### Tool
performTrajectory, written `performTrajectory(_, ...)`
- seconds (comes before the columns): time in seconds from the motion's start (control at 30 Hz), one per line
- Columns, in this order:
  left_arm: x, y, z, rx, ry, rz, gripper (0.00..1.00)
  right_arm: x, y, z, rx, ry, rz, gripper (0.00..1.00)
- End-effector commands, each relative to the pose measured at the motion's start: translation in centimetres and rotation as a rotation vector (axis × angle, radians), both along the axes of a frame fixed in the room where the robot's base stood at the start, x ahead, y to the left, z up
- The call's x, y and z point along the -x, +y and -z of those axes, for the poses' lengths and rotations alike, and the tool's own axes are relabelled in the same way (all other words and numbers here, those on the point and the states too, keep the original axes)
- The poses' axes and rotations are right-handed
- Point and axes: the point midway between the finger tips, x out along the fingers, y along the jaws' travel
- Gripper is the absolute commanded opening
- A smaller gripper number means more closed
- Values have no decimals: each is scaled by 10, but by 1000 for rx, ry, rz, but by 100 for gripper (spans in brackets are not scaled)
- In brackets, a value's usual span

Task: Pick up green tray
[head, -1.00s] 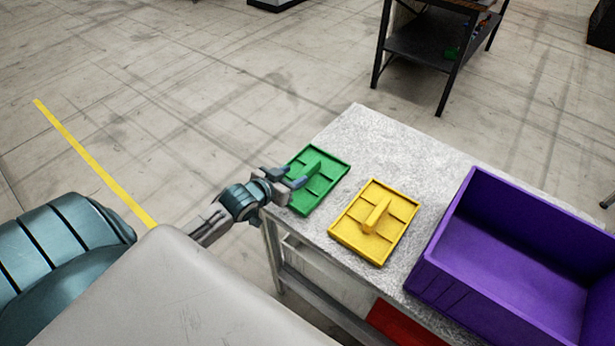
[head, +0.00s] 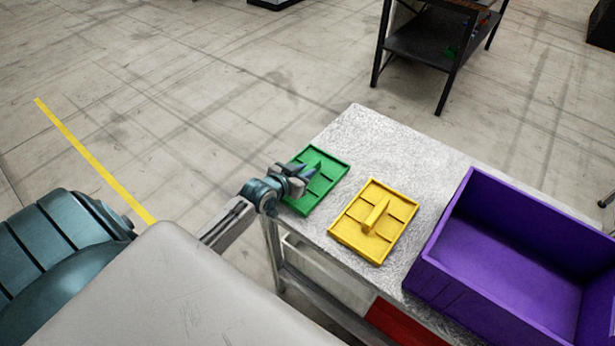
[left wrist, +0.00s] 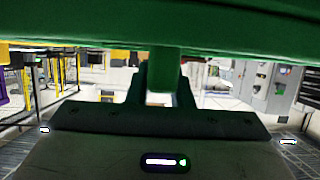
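The green tray (head: 331,162) lies flat on the near left corner of the grey table, with low walls, dividers and a raised central handle. My left gripper (head: 308,174) is over the tray's middle, at the handle, and partly hides it. In the left wrist view the green tray (left wrist: 80,32) spans the top. Its handle (left wrist: 166,70) stands between the fingers with no clear gap on either side, so the left gripper looks shut on it. The tray shows no visible lift from the table. My right gripper is not in view.
A yellow tray (head: 349,225) with a similar handle lies just right of the green one. A large purple bin (head: 436,262) stands further right on the grey table (head: 368,130). Table space behind the trays is clear. A dark shelf unit (head: 425,40) stands beyond.

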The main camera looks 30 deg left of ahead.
Motion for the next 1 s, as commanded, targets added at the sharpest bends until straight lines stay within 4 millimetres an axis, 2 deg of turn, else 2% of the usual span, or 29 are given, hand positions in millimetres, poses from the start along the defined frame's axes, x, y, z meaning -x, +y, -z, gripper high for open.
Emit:
performTrajectory(0.03,0,0,0,0,0,0,4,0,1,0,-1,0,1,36)
performTrajectory(0.07,0,0,0,0,0,0,0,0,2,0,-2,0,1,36)
performTrajectory(0.47,0,0,-4,0,-1,1,0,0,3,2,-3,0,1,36)
performTrajectory(0.63,0,0,-17,-3,-3,2,0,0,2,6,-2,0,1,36)
performTrajectory(0.77,-1,0,-35,-3,-5,2,0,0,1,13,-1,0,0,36)
performTrajectory(1.0,33,-47,-37,6,-4,1,0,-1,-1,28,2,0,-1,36)
